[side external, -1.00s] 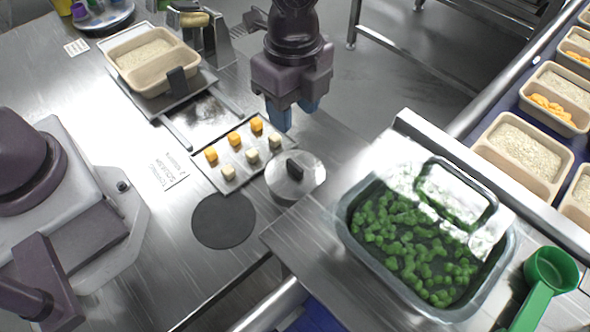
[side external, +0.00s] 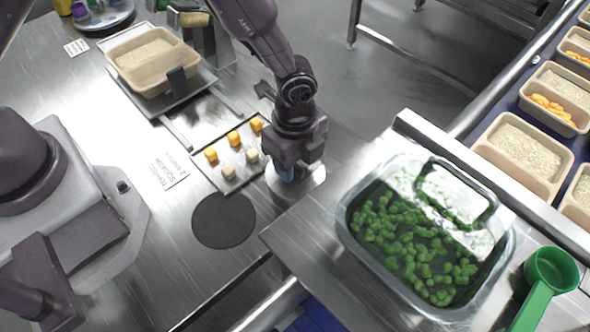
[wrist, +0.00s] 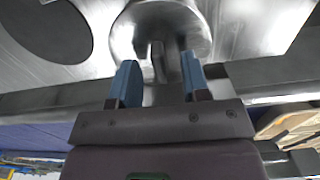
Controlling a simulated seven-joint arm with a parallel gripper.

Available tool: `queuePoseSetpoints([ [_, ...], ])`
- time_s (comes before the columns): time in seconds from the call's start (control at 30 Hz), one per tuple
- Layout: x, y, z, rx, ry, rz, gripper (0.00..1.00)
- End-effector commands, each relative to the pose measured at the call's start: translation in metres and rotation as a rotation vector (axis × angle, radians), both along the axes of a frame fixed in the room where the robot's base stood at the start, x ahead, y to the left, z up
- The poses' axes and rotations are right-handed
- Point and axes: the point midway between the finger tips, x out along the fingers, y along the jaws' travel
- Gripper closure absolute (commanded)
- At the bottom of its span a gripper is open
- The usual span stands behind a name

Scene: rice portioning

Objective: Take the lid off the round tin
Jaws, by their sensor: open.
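The round tin's silver lid (side external: 312,180) is on the steel table, beside the small tray of cubes; my gripper hides much of it in the side external view. In the wrist view the round lid (wrist: 190,22) shows with its dark upright handle (wrist: 158,62) between my fingers. My gripper (side external: 288,174) is low over the lid, its blue fingers pointing down. In the wrist view my gripper (wrist: 158,82) is open, one finger on each side of the handle, with gaps visible. The tin's body under the lid cannot be made out.
A small tray (side external: 205,172) of orange and pale cubes lies just left of the lid. A black round mat (side external: 223,220) is in front. A bin (side external: 345,222) of green pieces stands to the right. A rice container (side external: 128,72) sits on a scale at the back left.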

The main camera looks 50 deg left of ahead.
Motion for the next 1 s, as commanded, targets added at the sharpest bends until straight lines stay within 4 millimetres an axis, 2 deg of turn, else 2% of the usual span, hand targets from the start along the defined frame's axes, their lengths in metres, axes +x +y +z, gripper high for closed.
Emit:
queuePoseSetpoints([
  [0.23,0.0,0.0,-0.003,0.0,-0.001,0.0,0.57],
  [0.27,0.0,0.0,-0.003,0.0,-0.001,0.0,0.6],
  [0.43,0.0,0.0,-0.002,0.0,0.0,0.0,0.99],
  [0.8,0.0,0.0,-0.001,-0.001,-0.001,0.001,1.0],
  [1.0,0.001,0.0,0.015,-0.003,-0.003,0.002,1.0],
])
